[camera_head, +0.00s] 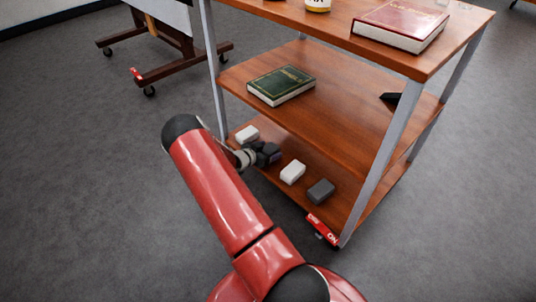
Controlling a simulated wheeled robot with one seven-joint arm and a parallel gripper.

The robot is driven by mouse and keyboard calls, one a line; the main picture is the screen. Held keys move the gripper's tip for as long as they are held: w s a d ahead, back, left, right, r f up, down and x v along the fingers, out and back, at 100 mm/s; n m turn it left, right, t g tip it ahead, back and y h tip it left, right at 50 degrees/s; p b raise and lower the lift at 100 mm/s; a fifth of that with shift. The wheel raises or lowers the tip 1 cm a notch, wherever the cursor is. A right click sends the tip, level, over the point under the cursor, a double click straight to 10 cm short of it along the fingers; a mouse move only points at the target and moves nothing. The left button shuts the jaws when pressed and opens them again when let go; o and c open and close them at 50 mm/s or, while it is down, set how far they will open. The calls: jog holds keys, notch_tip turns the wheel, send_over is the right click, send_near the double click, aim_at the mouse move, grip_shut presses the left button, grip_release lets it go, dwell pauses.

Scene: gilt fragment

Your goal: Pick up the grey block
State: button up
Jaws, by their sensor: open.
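The grey block (321,191) is dark grey with rounded edges. It lies on the bottom shelf (345,209) of the wooden cart, near its front edge. My gripper (272,155) is a small dark shape at the end of my red arm, over the left part of that shelf. It is open and apart from the grey block, to its left and farther back. The fingers are too small to make out well, and I see nothing held in them.
A white block (292,172) lies between my gripper and the grey block. Another white block (247,134) lies behind my wrist. The middle shelf (340,115) with a green book (281,85) hangs above. A metal post (384,160) stands right of the grey block.

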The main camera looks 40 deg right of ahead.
jog(key=c, duration=1)
